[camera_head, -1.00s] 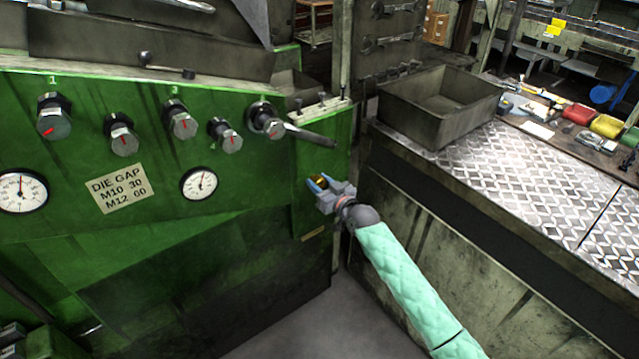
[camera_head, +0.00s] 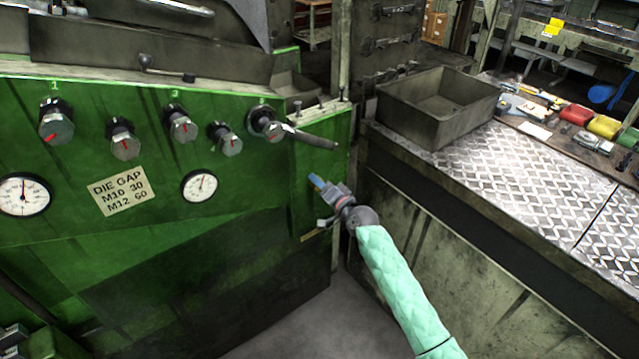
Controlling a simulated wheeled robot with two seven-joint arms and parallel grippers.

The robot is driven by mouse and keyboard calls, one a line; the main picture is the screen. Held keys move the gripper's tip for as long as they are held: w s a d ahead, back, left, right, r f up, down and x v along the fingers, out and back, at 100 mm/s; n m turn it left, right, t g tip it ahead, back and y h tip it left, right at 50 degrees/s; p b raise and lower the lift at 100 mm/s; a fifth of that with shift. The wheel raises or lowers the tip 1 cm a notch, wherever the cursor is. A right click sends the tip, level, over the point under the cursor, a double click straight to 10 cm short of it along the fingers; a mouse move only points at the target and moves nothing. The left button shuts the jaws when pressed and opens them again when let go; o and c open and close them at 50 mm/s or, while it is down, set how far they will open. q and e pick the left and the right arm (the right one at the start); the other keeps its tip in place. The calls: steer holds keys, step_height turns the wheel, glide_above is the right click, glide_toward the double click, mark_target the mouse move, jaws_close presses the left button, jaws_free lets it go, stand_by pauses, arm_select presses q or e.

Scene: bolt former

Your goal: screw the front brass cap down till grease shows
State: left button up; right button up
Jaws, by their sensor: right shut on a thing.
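My right gripper (camera_head: 319,187) is at the right end of the green machine's (camera_head: 255,240) front panel, below the long lever. Its blue fingertip points at the panel, and the jaws are shut on the brass cap. The gripper is rolled so that one finger stands in front and hides the cap from the head view. No grease can be made out around the fingers. My left gripper is not in view.
A lever handle (camera_head: 312,138) sticks out just above my right gripper. Knobs (camera_head: 182,125) and two dials (camera_head: 200,186) line the panel. A metal bin (camera_head: 436,105) stands on the checker-plate bench (camera_head: 530,180) at the right. A narrow floor gap (camera_head: 335,300) lies between machine and bench.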

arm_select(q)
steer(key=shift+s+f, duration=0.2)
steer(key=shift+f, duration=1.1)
arm_select(e)
steer(key=shift+m, duration=1.3)
steer(key=o, duration=1)
steer(key=shift+f, duration=0.1)
arm_select(q)
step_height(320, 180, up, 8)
steer(key=b, duration=0.1)
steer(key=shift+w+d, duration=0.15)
arm_select(e)
steer(key=v, duration=0.7)
steer(key=shift+s+d, duration=0.25)
